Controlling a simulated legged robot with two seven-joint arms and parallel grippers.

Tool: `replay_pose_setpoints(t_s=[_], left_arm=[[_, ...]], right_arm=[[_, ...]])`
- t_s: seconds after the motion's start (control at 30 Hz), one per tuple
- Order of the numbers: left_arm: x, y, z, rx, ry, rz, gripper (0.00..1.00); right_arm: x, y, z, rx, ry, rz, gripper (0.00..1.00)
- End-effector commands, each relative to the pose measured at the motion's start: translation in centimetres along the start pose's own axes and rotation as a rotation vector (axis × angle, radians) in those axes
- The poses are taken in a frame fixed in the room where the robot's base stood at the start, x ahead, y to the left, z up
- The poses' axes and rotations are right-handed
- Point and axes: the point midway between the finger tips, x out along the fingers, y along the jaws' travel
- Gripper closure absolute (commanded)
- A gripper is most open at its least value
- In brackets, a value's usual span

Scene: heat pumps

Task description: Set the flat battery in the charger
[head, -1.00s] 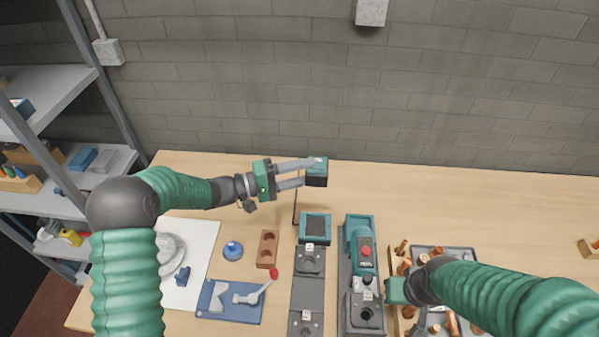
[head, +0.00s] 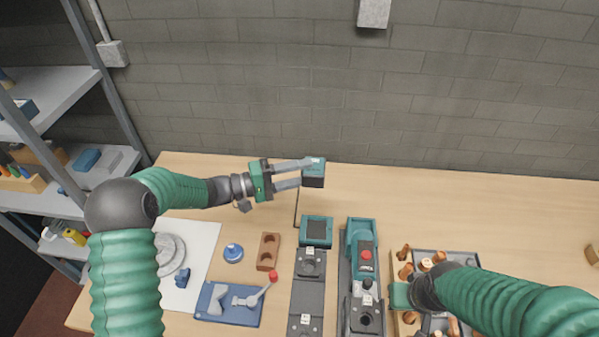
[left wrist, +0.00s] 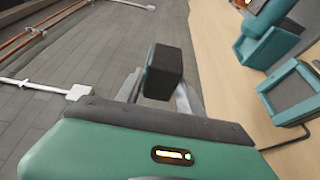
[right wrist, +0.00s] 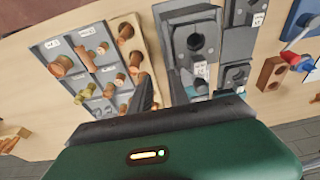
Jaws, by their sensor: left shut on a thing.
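The battery (head: 313,174) is a small block with a teal top and dark body. My left gripper (head: 300,174) is shut on it and holds it above the back of the table. In the left wrist view the battery's dark block (left wrist: 163,73) sits between the fingers. The charger (head: 316,231) is a teal-rimmed box with a dark top and a cable, nearer than the battery in the head view. It also shows at the right of the left wrist view (left wrist: 291,91). My right gripper (right wrist: 160,92) is open and empty, between the peg tray and the grey fixtures.
A teal machine with a red button (head: 361,240) stands right of the charger. A peg tray (right wrist: 92,62) holds several copper-coloured pieces. A brown block (head: 268,252), a blue knob (head: 233,253) and a blue clamp plate (head: 229,303) lie left.

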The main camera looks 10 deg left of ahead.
Motion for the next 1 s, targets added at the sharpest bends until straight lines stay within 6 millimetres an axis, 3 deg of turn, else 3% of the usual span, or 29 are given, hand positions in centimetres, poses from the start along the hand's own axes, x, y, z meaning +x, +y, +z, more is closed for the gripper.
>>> replay_pose_setpoints(t_s=[1.0], left_arm=[[1.6,0.0,1.6,0.000,0.001,0.001,1.00]], right_arm=[[0.6,0.0,0.1,0.000,0.000,0.000,0.78]])
